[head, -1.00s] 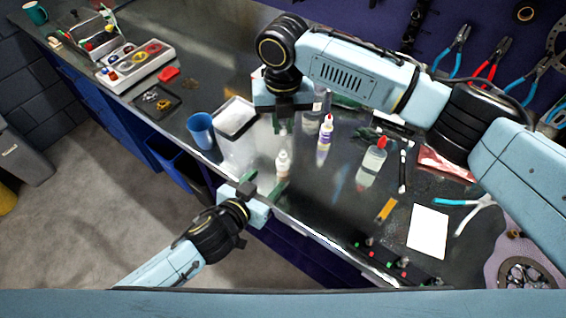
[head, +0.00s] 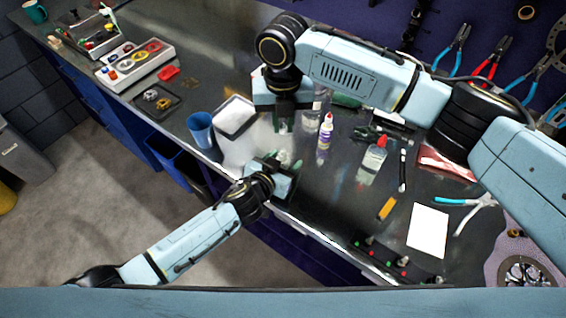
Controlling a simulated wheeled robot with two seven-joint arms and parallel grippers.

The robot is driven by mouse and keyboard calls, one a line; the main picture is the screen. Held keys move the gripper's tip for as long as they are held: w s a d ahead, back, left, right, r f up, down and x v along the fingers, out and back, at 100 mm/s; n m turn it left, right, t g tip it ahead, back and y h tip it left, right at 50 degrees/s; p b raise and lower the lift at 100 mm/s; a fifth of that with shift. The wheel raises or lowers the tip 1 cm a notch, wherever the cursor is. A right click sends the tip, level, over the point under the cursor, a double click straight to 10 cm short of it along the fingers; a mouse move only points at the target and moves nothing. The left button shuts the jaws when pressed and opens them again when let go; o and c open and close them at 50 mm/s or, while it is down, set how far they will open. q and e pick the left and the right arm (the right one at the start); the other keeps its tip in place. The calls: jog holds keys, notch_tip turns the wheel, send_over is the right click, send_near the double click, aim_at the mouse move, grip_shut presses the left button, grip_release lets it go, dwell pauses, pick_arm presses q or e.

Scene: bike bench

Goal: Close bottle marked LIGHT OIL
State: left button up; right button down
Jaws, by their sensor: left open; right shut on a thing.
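My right gripper (head: 284,127) points down over the bench and is shut on a small pale piece that looks like a cap. My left gripper (head: 282,164) is open, just in front of and below the right one in the picture. A small white bottle (head: 284,157) stands between or close to its fingers, mostly hidden. Whether the fingers touch it cannot be told. A white bottle with a purple label and red tip (head: 325,135) stands to the right. A clear bottle with a red cap (head: 374,157) stands further right. No label is readable, so I cannot tell which bottle says LIGHT OIL.
Another clear bottle (head: 317,107) is close right of the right gripper. The bench's front edge runs below my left gripper.

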pick_arm(q)
jog(key=shift+w+d+f, duration=0.25)
jog(key=shift+w+d, duration=0.1)
jog(key=shift+w, duration=0.2)
grip_shut()
